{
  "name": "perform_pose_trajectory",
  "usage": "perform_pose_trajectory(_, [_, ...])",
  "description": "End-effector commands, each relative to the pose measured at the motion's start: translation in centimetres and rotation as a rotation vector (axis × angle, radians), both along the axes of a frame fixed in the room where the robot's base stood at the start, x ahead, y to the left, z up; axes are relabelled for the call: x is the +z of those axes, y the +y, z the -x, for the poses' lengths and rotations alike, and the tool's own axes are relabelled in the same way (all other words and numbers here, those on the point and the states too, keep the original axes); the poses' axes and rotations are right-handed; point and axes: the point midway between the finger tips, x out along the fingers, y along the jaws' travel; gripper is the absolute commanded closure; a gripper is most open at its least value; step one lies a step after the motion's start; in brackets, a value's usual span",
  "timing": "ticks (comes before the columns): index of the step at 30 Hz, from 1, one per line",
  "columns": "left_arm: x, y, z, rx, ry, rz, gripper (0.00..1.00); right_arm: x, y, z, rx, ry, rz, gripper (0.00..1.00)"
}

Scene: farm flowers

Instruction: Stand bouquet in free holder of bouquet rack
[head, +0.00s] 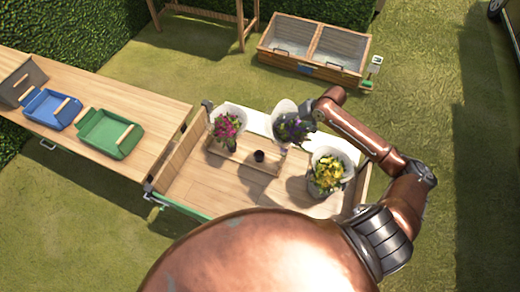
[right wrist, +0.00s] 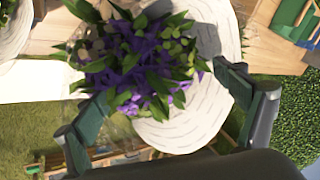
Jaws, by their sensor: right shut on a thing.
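The purple bouquet (head: 291,128) in white paper is at the far side of the wooden cart, and it fills the right wrist view (right wrist: 150,65). My right gripper (right wrist: 165,105) is shut on it, with a finger on each side of the wrap. The wooden bouquet rack (head: 228,158) lies on the cart. A dark, empty round holder (head: 259,156) shows in it, nearer than the purple bouquet. A pink bouquet (head: 228,125) stands at the rack's left end. A yellow bouquet (head: 328,172) stands at its right; its base is hidden. My left gripper is out of view.
A long wooden table (head: 150,110) on the left holds a green tray (head: 110,133) and a blue tray (head: 50,108). A wooden cold frame (head: 314,48) stands on the grass beyond.

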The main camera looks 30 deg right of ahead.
Motion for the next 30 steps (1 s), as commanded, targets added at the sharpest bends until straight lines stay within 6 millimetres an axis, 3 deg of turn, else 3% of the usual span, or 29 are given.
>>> perform_pose_trajectory(15, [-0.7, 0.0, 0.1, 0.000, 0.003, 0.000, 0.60, -4.2, 6.4, -6.7, 0.002, -0.001, -0.004, 0.67])
perform_pose_trajectory(21, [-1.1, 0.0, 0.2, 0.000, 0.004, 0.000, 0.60, -7.3, 8.0, -8.5, 0.001, -0.001, -0.003, 0.67])
perform_pose_trajectory(30, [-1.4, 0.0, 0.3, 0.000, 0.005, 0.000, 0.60, -9.1, 9.0, -9.5, 0.001, -0.001, -0.002, 0.67])
